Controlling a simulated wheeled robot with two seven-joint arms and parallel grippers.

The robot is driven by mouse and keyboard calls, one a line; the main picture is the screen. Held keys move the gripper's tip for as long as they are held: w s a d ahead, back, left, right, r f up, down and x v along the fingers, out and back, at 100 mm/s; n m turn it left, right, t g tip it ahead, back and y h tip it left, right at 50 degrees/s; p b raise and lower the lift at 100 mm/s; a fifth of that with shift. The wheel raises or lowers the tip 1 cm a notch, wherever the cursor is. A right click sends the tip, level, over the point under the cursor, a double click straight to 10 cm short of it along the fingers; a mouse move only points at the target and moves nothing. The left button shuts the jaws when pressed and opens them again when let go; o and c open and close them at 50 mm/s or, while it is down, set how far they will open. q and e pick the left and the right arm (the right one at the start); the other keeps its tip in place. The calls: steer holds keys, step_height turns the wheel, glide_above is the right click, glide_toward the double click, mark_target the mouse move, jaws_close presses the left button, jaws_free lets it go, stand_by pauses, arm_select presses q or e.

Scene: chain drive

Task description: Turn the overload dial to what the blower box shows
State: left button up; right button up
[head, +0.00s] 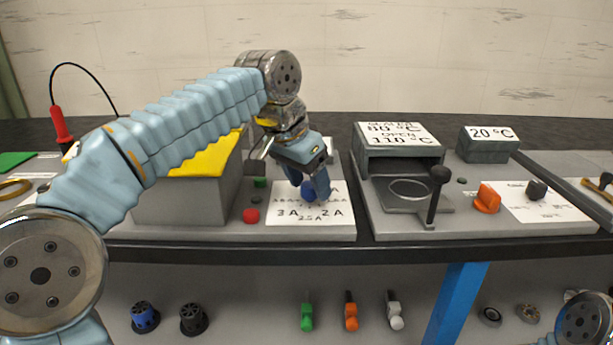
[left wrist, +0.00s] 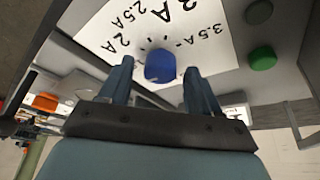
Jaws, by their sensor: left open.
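The blue overload dial (left wrist: 160,66) sits on a white scale card (head: 325,215) marked with ampere values, among them 2 A, 2.5 A, 3 A and 3.5 A. I cannot tell which mark it points at. My left gripper (head: 317,192) is open above the dial; in the left wrist view its two fingers stand on either side of the dial, and contact is not clear. In the head view the fingers mostly hide the dial. A large grey box with a yellow top (head: 205,160) stands left of the card, partly behind my arm; I see no readable value on it. My right gripper is out of view.
Red (head: 251,215) and green (head: 260,182) buttons sit beside the card. To the right are a grey housing labelled in °C (head: 400,134), a black-knobbed lever (head: 437,190), an orange knob (head: 487,198) and a 20 °C block (head: 488,146). Loose parts lie on the lower shelf.

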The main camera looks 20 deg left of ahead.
arm_select(q)
steer(key=v, duration=1.3)
steer(key=shift+s+r, duration=0.2)
steer(key=shift+r, duration=0.15)
